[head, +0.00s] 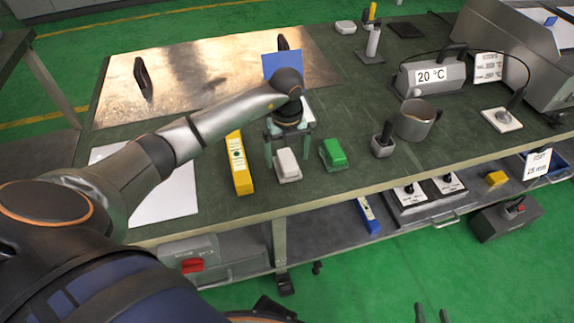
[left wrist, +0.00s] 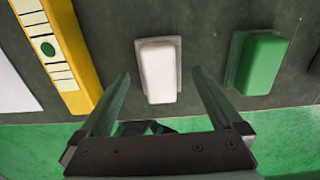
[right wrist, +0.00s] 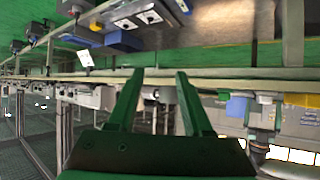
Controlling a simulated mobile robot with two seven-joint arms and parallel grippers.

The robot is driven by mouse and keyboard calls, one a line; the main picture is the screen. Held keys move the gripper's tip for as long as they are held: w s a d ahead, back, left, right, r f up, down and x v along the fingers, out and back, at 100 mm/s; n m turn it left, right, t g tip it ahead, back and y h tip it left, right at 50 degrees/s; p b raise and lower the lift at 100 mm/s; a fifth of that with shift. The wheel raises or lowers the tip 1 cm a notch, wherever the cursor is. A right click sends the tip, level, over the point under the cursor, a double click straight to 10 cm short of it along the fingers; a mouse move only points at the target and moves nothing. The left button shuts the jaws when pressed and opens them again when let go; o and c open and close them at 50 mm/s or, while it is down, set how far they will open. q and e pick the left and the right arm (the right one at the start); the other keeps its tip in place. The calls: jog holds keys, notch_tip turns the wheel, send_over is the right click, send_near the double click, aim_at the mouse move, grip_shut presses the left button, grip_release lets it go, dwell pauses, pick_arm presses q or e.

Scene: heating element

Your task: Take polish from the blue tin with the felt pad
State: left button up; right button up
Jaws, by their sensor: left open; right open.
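My left gripper (head: 288,143) is open above the bench's front part. In the left wrist view its fingers (left wrist: 161,76) stand apart on either side of a white block (left wrist: 158,72), which may be the felt pad. In the head view this block (head: 287,165) lies just in front of the fingers, free of any grip. A similar green block (head: 334,152) sits to its right. I cannot make out a blue tin for sure; a flat blue panel (head: 282,65) shows behind my left wrist. My right gripper (right wrist: 160,73) is open and empty, away from the bench top.
A yellow bar (head: 239,163) lies left of the white block, beside a white sheet (head: 172,190). A small dark-handled pot (head: 382,146) and a metal jug (head: 416,121) stand to the right. A shelf (head: 310,235) runs below the bench edge.

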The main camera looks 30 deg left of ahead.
pick_arm(q)
notch_tip(320, 180, down, 2)
jog(key=shift+f, duration=0.25)
pick_arm(e)
jog(key=w+r, duration=0.1)
jog(key=r+t, duration=0.1)
jog(key=r, duration=0.1)
jog(key=shift+w+t, duration=0.3)
jog(key=shift+w, duration=0.1)
pick_arm(q)
jog(key=c, duration=1.3)
pick_arm(e)
jog(key=shift+f, duration=0.15)
